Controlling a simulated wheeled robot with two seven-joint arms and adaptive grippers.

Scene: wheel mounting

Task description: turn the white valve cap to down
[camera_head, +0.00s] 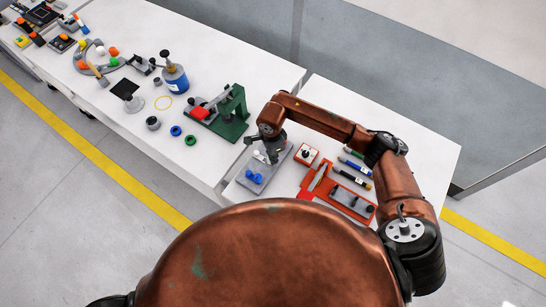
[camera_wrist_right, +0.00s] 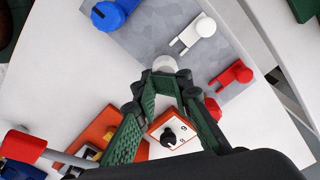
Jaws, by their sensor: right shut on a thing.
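The grey valve plate (camera_wrist_right: 150,33) lies on the table. The blue valve cap (camera_wrist_right: 110,12) is at its upper left in the right wrist view. The white valve cap (camera_wrist_right: 165,63) is between the fingertips of my right gripper (camera_wrist_right: 165,76), which is shut on it. The fingers cover its near side, so its pointing direction is hard to tell. A red cap (camera_wrist_right: 213,108) shows partly behind the right-hand finger. In the head view my right gripper (camera_head: 270,157) reaches down over the plate (camera_head: 248,184). My left gripper is not in view.
A box with a black knob (camera_wrist_right: 169,137) and an orange tray (camera_head: 318,182) are close by. A green stand (camera_head: 234,119) is left of the plate.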

